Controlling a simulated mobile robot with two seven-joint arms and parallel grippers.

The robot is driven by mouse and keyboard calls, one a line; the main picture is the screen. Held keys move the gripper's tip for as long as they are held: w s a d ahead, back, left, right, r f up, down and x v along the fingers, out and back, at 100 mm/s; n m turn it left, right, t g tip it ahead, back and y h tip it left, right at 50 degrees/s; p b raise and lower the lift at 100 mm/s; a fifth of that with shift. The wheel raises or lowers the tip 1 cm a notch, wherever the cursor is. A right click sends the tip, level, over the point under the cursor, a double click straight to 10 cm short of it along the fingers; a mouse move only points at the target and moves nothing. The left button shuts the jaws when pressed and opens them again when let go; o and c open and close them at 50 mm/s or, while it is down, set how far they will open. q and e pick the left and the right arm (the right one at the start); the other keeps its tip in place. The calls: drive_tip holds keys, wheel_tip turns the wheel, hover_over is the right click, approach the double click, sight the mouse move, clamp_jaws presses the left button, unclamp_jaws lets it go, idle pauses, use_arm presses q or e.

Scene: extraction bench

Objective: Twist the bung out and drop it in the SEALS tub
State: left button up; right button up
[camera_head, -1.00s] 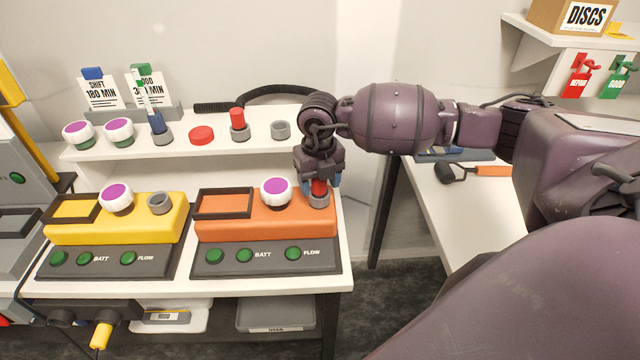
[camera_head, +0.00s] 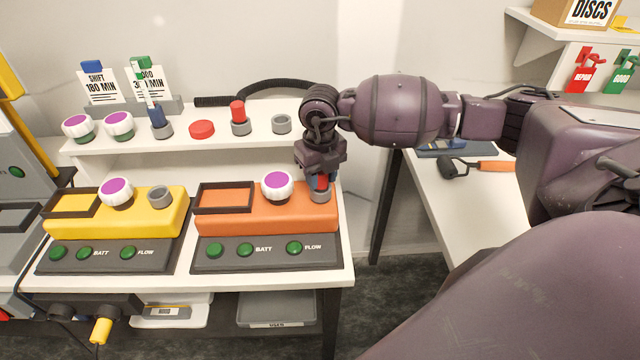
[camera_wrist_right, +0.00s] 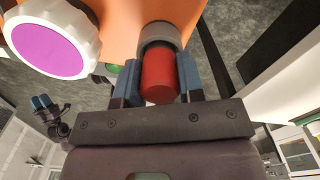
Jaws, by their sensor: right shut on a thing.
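The red bung (camera_wrist_right: 158,77) sits in the grey collar (camera_head: 321,195) at the right end of the orange unit (camera_head: 222,223). My right gripper (camera_head: 321,181) is shut on the bung from above, with a blue finger on each side; the fingers show clearly in the right wrist view (camera_wrist_right: 160,80). The bung's lower end is inside the collar, which also shows in the wrist view (camera_wrist_right: 158,35). In the head view the fingers hide most of the bung. I see no tub clearly labelled SEALS.
A white knob with a purple top (camera_head: 277,185) stands just left of the collar. A yellow unit (camera_head: 150,215) is further left. The shelf behind holds a red disc (camera_head: 202,129) and another red bung (camera_head: 238,111). A grey tub (camera_head: 277,310) is under the bench.

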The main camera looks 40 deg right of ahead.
drive_tip(key=shift+f+n, duration=0.15)
drive_tip(key=shift+n, duration=0.45)
drive_tip(key=shift+r, duration=0.4)
drive_tip(key=shift+r, duration=0.35)
drive_tip(key=shift+r+p, duration=0.3)
drive_tip(key=shift+p, duration=0.05)
drive_tip(key=shift+r+p, duration=0.5)
drive_tip(key=shift+r, duration=0.35)
drive_tip(key=shift+r+p, duration=0.5)
drive_tip(key=shift+r, duration=0.4)
drive_tip(key=shift+r, duration=0.35)
